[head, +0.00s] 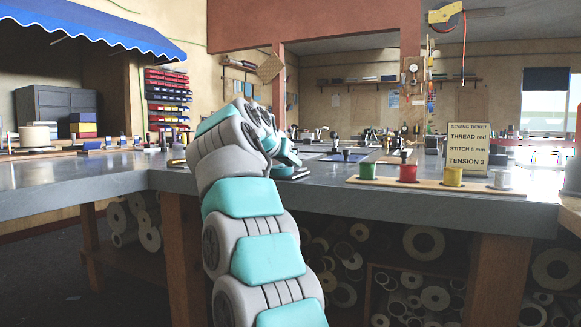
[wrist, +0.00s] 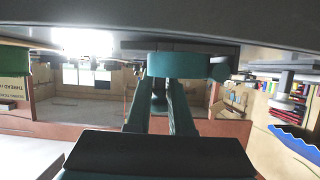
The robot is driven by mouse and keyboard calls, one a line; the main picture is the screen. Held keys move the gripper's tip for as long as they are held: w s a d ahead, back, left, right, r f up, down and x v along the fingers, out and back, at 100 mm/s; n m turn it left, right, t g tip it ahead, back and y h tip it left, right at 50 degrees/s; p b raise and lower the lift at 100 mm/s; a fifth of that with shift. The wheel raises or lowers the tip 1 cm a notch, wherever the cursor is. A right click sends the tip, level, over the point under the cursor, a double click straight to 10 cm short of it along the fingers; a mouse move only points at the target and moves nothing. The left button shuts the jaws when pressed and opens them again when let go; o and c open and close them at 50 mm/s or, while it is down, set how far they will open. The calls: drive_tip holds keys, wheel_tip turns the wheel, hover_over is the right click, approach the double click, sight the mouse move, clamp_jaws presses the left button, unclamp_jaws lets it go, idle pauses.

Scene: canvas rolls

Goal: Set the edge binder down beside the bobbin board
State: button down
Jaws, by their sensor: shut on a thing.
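The bobbin board (head: 430,186) is a long pale wooden strip along the front edge of the grey bench, carrying green, red, yellow and white bobbins. My gripper (wrist: 159,88) is shut on the edge binder (wrist: 188,66), which looks like a flat dark teal base with a dark post between the fingers. In the head view my gripper (head: 284,152) is partly hidden by my arm, low over the bench to the left of the board. The binder is close to the bench surface; I cannot tell whether it touches. The wrist view is upside down.
A sewing ticket (head: 468,149) stands behind the board's right part. A small black-knobbed object (head: 346,155) stands on the bench further back. The bench (head: 325,190) is clear between my gripper and the board. Rolls fill the shelves below.

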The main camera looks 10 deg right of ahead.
drive_tip(key=c, duration=0.8)
unclamp_jaws()
drive_tip(key=v, duration=1.2)
drive_tip(key=shift+b, duration=0.3)
